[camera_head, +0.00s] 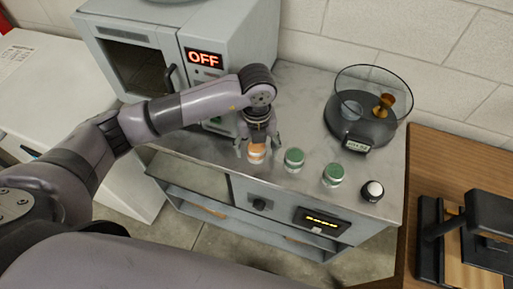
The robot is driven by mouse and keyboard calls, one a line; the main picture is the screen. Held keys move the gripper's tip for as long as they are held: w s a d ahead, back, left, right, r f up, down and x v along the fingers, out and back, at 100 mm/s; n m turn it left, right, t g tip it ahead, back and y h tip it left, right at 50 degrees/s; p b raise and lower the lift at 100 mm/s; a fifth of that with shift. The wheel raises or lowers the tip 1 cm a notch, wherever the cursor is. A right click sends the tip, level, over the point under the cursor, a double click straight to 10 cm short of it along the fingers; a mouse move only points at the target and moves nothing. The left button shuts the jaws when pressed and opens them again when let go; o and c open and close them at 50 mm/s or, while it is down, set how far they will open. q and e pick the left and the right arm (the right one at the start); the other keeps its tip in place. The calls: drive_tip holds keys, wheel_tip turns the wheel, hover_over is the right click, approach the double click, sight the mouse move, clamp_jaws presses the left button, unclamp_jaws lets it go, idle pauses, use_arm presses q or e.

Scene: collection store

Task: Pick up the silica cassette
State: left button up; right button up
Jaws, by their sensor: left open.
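Several small cassettes stand on the grey counter (300,83). One has an orange top and a pale body (257,155); two others have green tops, one in the middle (294,160) and one further right (333,175). I cannot tell by any label which is the silica cassette. My left gripper (257,150) points down over the orange-topped cassette, its fingers open on either side of it. Whether they touch it is too small to tell. The wrist partly hides what is behind. My right gripper is not in view.
A white-topped black knob (373,190) sits near the counter's front right edge. A round scale with a clear bowl (362,120) stands behind. A cabinet reading OFF (205,60) stands at the back left. A wooden table (440,160) adjoins at right.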

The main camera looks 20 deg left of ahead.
sight(257, 147)
use_arm(q)
drive_tip(key=shift+c, duration=0.5)
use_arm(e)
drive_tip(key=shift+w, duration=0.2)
use_arm(q)
drive_tip(key=c, duration=1.2)
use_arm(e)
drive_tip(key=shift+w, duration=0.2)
use_arm(q)
wheel_tip(257, 147, up, 8)
drive_tip(key=shift+w+r+b, duration=0.15)
drive_tip(key=shift+r+b, duration=0.05)
drive_tip(key=shift+b, duration=0.8)
wheel_tip(257, 147, up, 12)
drive_tip(key=shift+f, duration=0.2)
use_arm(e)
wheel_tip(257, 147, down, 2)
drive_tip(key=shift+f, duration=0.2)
